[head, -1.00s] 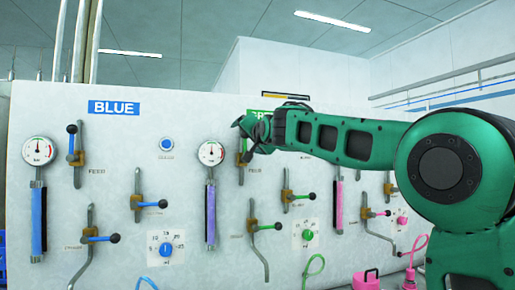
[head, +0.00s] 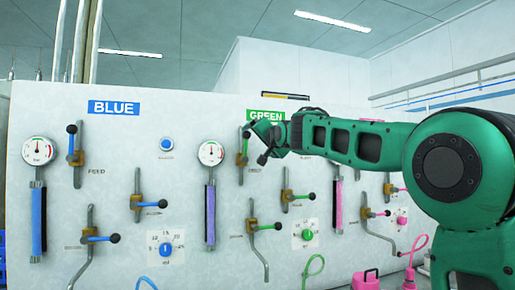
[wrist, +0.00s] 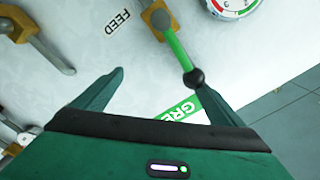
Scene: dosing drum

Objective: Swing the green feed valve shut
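The green feed valve (head: 244,146) is on the panel below the GREEN sign. Its green lever points up, in line with its pipe, with a black knob on top. In the wrist view, the green lever (wrist: 178,47) runs from its brass body to the black knob, which is close to the right fingertip; I cannot tell whether they touch. My gripper (head: 260,144) is just right of the lever in the head view. In the wrist view, my gripper (wrist: 160,80) has its fingers spread wide, with nothing held between them.
The GREEN sign (head: 266,116) is above the valve and a round gauge (head: 210,153) is to its left. Other green-handled valves (head: 297,196) and a green dial (head: 308,234) are lower on the panel. The blue section's valves (head: 75,150) are further left.

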